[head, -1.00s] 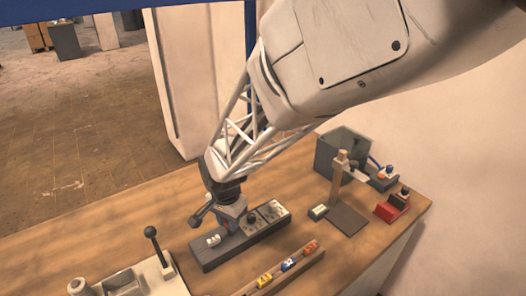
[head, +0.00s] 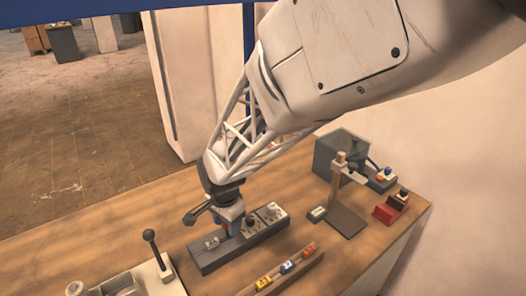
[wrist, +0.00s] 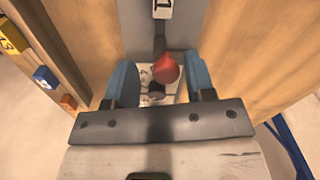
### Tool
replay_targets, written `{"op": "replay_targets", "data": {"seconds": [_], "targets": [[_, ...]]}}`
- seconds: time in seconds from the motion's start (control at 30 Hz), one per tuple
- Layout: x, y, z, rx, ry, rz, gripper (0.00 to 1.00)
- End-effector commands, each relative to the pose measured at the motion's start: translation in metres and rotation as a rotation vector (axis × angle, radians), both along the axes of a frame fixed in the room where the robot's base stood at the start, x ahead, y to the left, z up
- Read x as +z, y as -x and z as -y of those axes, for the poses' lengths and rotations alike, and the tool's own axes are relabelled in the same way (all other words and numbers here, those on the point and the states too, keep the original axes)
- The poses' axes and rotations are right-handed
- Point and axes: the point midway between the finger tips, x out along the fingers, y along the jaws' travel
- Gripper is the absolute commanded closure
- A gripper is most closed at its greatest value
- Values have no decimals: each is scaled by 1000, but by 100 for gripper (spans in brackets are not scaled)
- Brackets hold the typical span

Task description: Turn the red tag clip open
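The red tag clip (wrist: 166,68) shows in the wrist view as a rounded red piece between my two blue finger pads, with a gap on each side. A white plate with dark marks (wrist: 150,82) lies beneath it. My gripper (wrist: 160,82) is open around the clip, and no contact is visible. In the head view my gripper (head: 229,217) is low over the dark grey panel (head: 238,249). It hides most of the clip there; only a small red patch shows. A white numbered tag (wrist: 163,9) sits on the panel beyond the clip.
Dark knobs (head: 250,226) stand on the panel's right part. A wooden rack (head: 300,272) with yellow, blue and orange blocks lies in front. A lever fixture (head: 150,236) is at left; a post stand (head: 349,220), grey bin (head: 338,158) and red block (head: 388,213) are at right.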

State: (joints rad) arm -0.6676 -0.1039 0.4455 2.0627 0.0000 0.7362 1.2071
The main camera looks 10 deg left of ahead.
Motion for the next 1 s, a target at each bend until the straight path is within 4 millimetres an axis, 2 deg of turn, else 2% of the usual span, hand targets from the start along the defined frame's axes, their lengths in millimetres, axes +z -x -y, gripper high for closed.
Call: {"op": "replay_targets", "data": {"seconds": [0.47, 1.0], "targets": [[6, 0, 0, 1, -1, 1, 48], [66, 0, 0, 0, -1, 1, 48]]}}
